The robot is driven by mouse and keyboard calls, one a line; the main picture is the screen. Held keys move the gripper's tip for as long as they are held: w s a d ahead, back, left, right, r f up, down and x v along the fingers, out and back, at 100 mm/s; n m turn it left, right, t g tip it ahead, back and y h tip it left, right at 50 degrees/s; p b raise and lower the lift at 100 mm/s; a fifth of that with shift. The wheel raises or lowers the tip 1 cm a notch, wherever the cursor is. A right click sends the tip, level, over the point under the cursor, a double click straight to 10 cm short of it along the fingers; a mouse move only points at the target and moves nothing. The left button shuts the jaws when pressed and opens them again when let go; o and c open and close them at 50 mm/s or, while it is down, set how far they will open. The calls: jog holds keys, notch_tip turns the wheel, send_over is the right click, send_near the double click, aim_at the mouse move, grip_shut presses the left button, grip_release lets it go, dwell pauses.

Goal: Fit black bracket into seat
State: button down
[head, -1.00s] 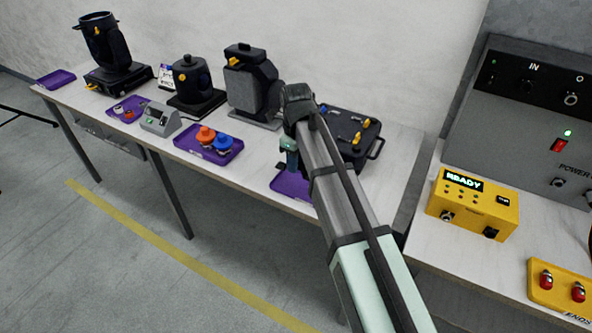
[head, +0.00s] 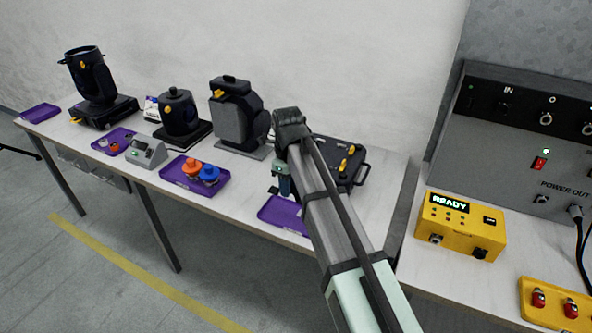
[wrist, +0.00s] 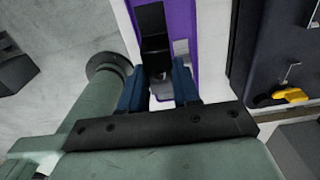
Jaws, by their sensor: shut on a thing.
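My gripper (head: 283,190) hangs over the purple tray (head: 278,213) at the front edge of the table, left of the black case. In the wrist view its two blue fingers (wrist: 160,88) are shut on the black bracket (wrist: 153,22), a dark narrow piece reaching away from the fingertips above the purple tray (wrist: 205,40). The bracket's near end is partly hidden between the fingers. In the head view the bracket is too small and too covered to make out clearly. I cannot pick out the seat for certain.
The black case (head: 330,148) with yellow latches stands close right of my gripper; its edge shows in the wrist view (wrist: 275,45). A dark moving-head lamp (head: 240,115) stands behind left. A purple tray with orange and blue connectors (head: 170,176) lies left. A yellow READY box (head: 460,225) is right.

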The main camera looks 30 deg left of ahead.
jog(key=shift+m, duration=0.7)
jog(key=w+r, duration=0.1)
jog(key=w, duration=0.4)
jog(key=w+r, duration=0.2)
jog(key=w, duration=0.3)
jog(key=w+d+r, duration=0.1)
jog(key=w, duration=0.4)
jog(key=shift+w+r, duration=0.1)
jog(key=shift+r, duration=0.05)
jog(key=w+a+r+n, duration=0.1)
jog(key=w+n, duration=0.3)
jog(key=n, duration=0.5)
jog(key=w+a+r+n, duration=0.2)
jog(key=w+n, duration=0.3)
jog(key=n, duration=0.5)
jog(key=shift+w+a+n, duration=0.25)
jog(key=shift+a+n, duration=0.05)
jog(key=shift+a, duration=0.35)
jog(key=shift+f, duration=3.2)
jog(key=shift+f, duration=0.75)
